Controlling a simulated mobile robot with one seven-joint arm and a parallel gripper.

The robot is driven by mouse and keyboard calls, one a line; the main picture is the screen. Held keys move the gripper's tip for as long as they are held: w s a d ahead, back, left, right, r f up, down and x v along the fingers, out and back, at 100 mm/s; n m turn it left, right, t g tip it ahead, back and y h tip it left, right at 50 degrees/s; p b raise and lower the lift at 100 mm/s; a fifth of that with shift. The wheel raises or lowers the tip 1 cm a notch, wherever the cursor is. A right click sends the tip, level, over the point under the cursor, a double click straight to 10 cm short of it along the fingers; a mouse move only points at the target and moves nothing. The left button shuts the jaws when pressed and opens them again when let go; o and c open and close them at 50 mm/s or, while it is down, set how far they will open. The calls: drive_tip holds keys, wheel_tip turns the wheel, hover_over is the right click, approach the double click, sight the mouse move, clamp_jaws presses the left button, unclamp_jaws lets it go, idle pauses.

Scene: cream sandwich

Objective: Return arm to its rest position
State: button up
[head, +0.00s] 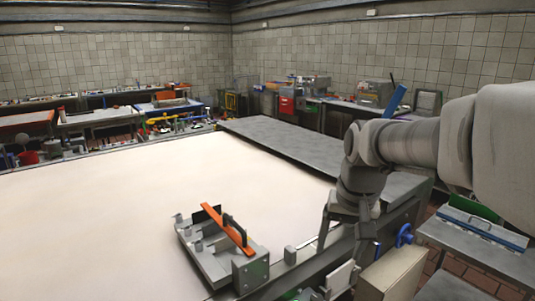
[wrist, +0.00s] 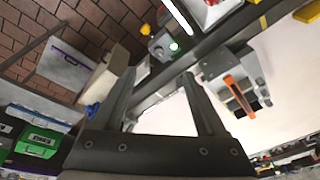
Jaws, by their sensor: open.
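My gripper (head: 343,245) hangs below my arm at the right of the head view, fingers pointing down over the table's right edge. In the wrist view my gripper (wrist: 160,75) shows two dark fingers spread apart, with nothing held between them. A grey metal fixture with an orange bar (head: 228,229) sits on the large cream table (head: 100,210), to the left of my gripper and apart from it. The fixture also shows at the right of the wrist view (wrist: 238,85). My arm reaches in from the right side of the head view, bent at the wrist.
A grey metal ledge (head: 280,140) runs along the table's far right side. A beige box (head: 392,275) and a blue knob (head: 404,235) are near my gripper. A side bench with a blue-edged tray (head: 485,229) stands at right. The cream surface is mostly bare.

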drive_tip(key=s+n+t, duration=0.2)
drive_tip(key=s+t, duration=0.1)
drive_tip(key=s, duration=1.3)
drive_tip(key=shift+n, duration=0.3)
drive_tip(key=c, duration=0.4)
drive_tip(key=shift+a, duration=0.15)
drive_tip(key=shift+a, duration=0.1)
